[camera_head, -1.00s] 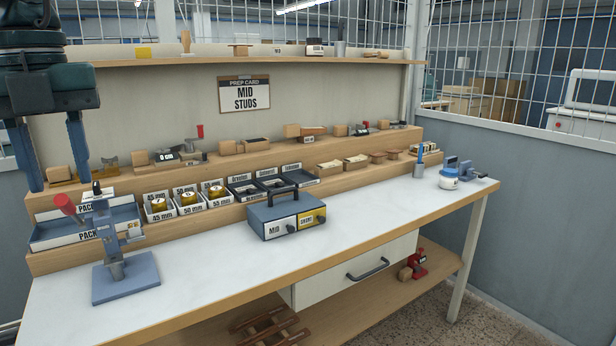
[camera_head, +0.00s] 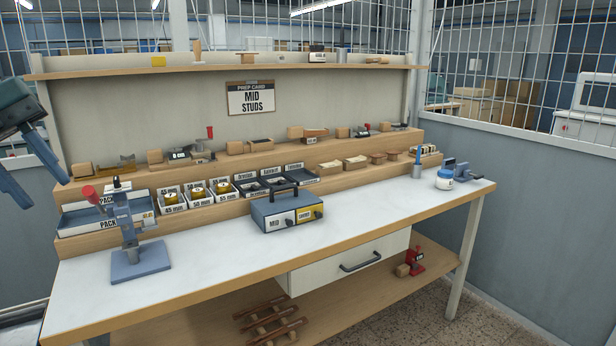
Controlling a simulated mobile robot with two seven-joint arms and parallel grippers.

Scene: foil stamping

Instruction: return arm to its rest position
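My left gripper (camera_head: 30,172) is at the far left edge in the head view, tilted, with its two blue fingers spread apart and nothing between them. It is in the air left of the workbench (camera_head: 215,258), clear of the bench and its things. Part of its upper body is cut off by the picture edge. My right gripper does not show.
A blue press (camera_head: 128,235) with a red knob stands at the bench's left end. A blue-grey box (camera_head: 285,212) with a handle sits mid-bench. Trays and small parts line the stepped shelf (camera_head: 340,183).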

